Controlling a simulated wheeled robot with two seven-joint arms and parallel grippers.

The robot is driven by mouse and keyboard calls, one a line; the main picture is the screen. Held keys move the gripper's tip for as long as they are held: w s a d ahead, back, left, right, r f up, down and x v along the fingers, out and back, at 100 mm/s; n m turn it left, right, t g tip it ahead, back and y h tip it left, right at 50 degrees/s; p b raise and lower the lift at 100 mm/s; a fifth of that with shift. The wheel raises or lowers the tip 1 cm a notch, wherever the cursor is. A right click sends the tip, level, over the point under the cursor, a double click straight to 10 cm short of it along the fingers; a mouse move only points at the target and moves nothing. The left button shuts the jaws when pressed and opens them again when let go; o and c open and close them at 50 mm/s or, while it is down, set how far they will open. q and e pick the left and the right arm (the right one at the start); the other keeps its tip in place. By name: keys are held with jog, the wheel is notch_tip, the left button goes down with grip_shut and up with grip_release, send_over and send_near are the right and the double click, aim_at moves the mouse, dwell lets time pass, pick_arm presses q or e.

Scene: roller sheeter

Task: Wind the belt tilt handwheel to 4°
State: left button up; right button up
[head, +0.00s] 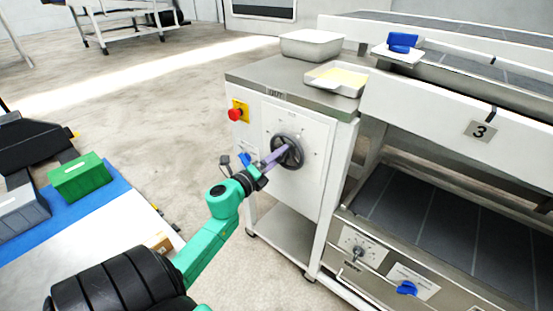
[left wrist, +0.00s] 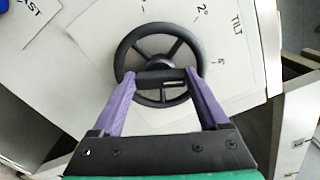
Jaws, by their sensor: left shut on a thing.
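The belt tilt handwheel (head: 288,152) is a dark spoked wheel on the white front panel of the machine's cabinet. In the left wrist view the handwheel (left wrist: 160,55) fills the middle, with a panel marked "TILT" and a "2°" mark above right of it. My left gripper (head: 272,158) is at the wheel's left side in the head view. In the left wrist view its purple fingers (left wrist: 160,82) are shut on a dark handle part at the wheel's near rim. Where the pointer stands is not clear. My right gripper is not in view.
A red emergency button (head: 235,114) on a yellow plate sits left of the wheel. A white tub (head: 311,44) and a tray of yellow stuff (head: 337,78) stand on the cabinet top. A green box (head: 80,177) lies at the left. Open floor lies left of the cabinet.

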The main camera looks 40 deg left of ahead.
pick_arm(q)
jog(key=o, duration=1.2)
jog(key=shift+o, duration=0.2)
jog(key=s+b, duration=0.1)
jog(key=s, duration=1.3)
jog(key=shift+s+d, duration=0.15)
jog(key=shift+s, duration=0.15)
